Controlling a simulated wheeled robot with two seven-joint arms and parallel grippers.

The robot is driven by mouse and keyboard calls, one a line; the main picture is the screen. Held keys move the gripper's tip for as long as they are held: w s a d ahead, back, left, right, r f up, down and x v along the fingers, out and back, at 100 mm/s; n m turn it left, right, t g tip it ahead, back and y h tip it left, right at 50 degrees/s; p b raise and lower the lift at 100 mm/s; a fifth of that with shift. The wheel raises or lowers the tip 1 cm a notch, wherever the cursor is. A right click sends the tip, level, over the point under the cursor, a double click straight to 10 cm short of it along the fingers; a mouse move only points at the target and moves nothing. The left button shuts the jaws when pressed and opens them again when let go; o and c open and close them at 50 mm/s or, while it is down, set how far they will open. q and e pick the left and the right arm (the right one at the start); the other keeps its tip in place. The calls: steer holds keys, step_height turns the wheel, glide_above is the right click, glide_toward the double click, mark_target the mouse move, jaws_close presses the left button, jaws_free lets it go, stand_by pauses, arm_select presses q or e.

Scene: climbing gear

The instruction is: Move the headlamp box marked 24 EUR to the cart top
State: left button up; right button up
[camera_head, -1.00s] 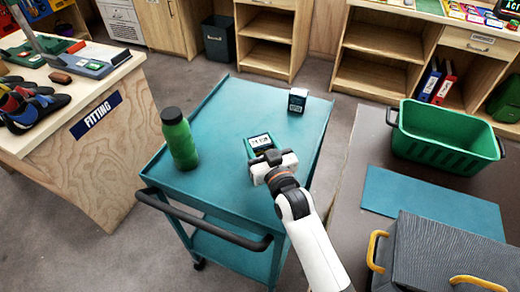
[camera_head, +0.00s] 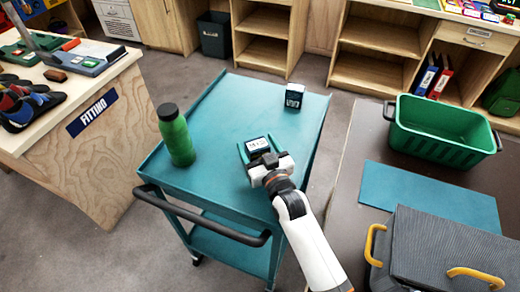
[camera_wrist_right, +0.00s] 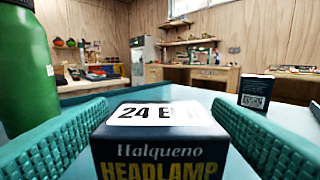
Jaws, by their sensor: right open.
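The headlamp box marked 24 EUR (camera_wrist_right: 160,145) is dark blue with a white price label on top and stands upright on the teal cart top (camera_head: 215,125). In the head view the box (camera_head: 258,146) sits just beyond my right gripper (camera_head: 256,151). In the right wrist view the teal fingers (camera_wrist_right: 158,130) are open, one on each side of the box, with gaps visible between them and it. My left gripper is not in view.
A green bottle (camera_head: 177,136) stands on the cart's left side. Another small dark box (camera_head: 294,96) stands at the cart's far right. A green crate (camera_head: 440,135), teal mat (camera_head: 430,195) and dark case (camera_head: 445,250) are on the table to the right.

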steer(key=v, duration=1.2)
steer(key=shift+b, duration=0.4)
